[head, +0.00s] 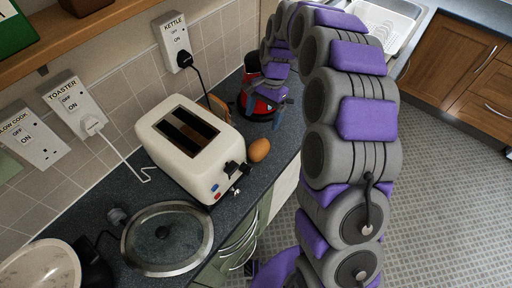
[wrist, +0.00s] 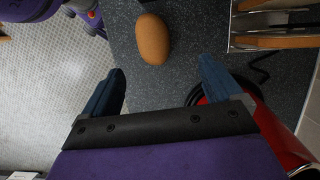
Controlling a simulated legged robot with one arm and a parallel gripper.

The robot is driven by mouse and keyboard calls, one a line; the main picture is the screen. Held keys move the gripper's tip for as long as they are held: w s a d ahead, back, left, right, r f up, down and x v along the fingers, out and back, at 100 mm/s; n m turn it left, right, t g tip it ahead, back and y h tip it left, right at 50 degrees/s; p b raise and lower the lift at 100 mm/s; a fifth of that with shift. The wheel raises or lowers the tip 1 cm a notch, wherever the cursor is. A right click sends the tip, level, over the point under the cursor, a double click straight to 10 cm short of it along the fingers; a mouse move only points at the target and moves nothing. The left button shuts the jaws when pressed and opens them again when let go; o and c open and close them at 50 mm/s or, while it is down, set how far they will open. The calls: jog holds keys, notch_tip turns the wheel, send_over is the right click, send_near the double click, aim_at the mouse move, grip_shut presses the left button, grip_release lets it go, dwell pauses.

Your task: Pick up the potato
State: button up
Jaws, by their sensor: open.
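The potato (head: 259,150) is a smooth brown oval lying on the dark speckled worktop, just right of the cream toaster and near the counter's front edge. In the wrist view the potato (wrist: 152,38) lies beyond the fingertips, roughly in line with the gap between them. My gripper (wrist: 161,70) is open and empty, with its two blue fingers spread apart. In the head view my gripper (head: 264,100) hangs in front of the red kettle, farther along the counter than the potato. It is not touching the potato.
The cream toaster (head: 188,150) stands left of the potato. The red kettle (head: 262,106) is close to my gripper and shows at the lower right of the wrist view (wrist: 274,135). A glass-lidded pan (head: 166,238) is nearer. The counter edge drops to a tiled floor (head: 440,180).

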aim_at(257, 143)
jog(key=f, duration=0.2)
jog(key=s+d+f+b, duration=0.1)
jog(key=f, duration=0.4)
jog(key=shift+s+d, duration=0.35)
jog(key=shift+d, duration=0.05)
jog(key=shift+a+f, duration=0.15)
jog(key=shift+f, duration=0.1)
jog(key=shift+a+f, duration=0.15)
jog(key=shift+a, duration=0.2)
jog(key=shift+s+a+f+b, duration=0.35)
jog(key=shift+a+f+b, duration=0.05)
jog(key=shift+a+f, duration=0.25)
jog(key=shift+s+a+f+b, duration=0.3)
jog(key=shift+a+f+b, duration=0.1)
jog(key=shift+a+f, duration=0.2)
jog(key=shift+s+d+f+b, duration=0.1)
jog(key=shift+d+f+b, duration=0.1)
jog(key=shift+f, duration=0.3)
jog(key=shift+s+d+f+b, duration=0.1)
jog(key=shift+d+f+b, duration=0.05)
jog(key=shift+f, duration=0.35)
jog(key=shift+d+f, duration=0.1)
jog(key=shift+d, duration=0.4)
jog(key=shift+a, duration=0.8)
jog(key=c, duration=0.6)
jog(key=shift+c, duration=0.6)
jog(key=shift+d, duration=0.65)
jog(key=c, duration=0.5)
jog(key=shift+a, duration=0.15)
jog(key=shift+c, duration=0.2)
